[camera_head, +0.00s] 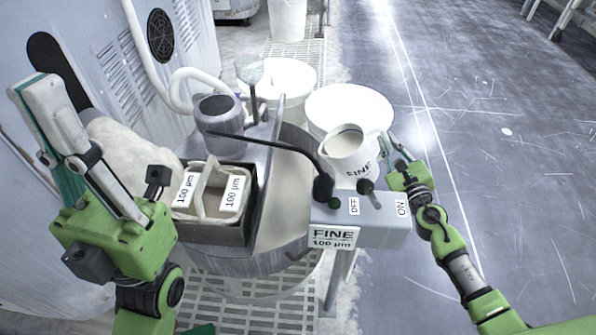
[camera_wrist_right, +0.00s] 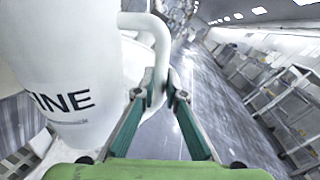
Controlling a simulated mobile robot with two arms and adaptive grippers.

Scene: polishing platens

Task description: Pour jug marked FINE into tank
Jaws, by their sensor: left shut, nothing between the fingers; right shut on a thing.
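The white jug marked FINE (camera_head: 343,160) is near the middle of the head view, roughly upright, its open mouth showing greyish inside. My right gripper (camera_head: 392,146) is shut on the jug's handle at its right side. In the right wrist view the jug (camera_wrist_right: 65,60) fills the left, its lettering partly cut off, with the handle between my fingertips (camera_wrist_right: 157,88). My left gripper (camera_head: 35,92) is shut and empty at the left.
A grey cylinder (camera_head: 218,118) and a black curved hose (camera_head: 265,142) stand near the jug. White tubs (camera_head: 372,103) are behind. The floor on the right (camera_head: 480,130) is open.

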